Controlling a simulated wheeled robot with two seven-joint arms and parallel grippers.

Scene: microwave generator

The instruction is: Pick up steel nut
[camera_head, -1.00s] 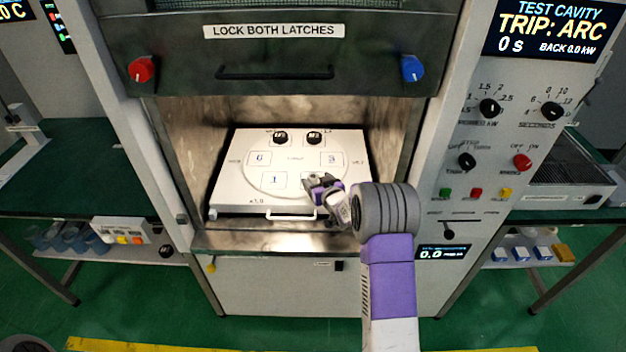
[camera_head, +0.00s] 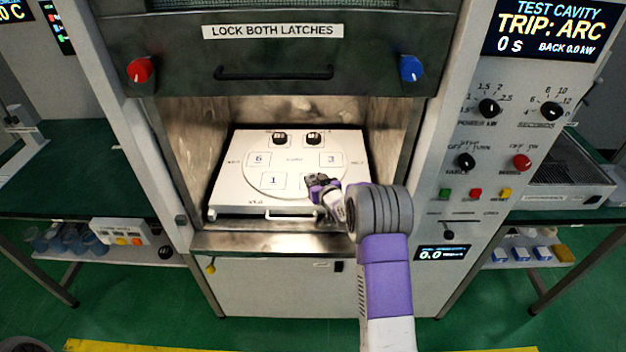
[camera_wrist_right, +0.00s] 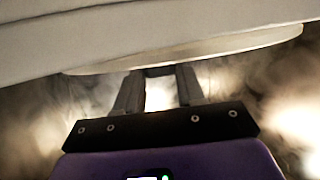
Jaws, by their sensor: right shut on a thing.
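My right gripper (camera_head: 311,182) reaches into the open cavity, low over the front right part of the white board. In the right wrist view its two fingers (camera_wrist_right: 159,76) stand a little apart, with a narrow dark piece between their tips. This piece, which I take to be the steel nut (camera_wrist_right: 158,72), is too dark to make out well. In the head view the gripper hides it. My left gripper is not in view.
The white board (camera_head: 222,195) carries numbered squares on a round plate, two dark knobs at its back and a front handle (camera_head: 291,216). Cavity walls (camera_head: 197,150) stand close on both sides. The raised door (camera_head: 275,50) hangs above, and a metal sill lies in front.

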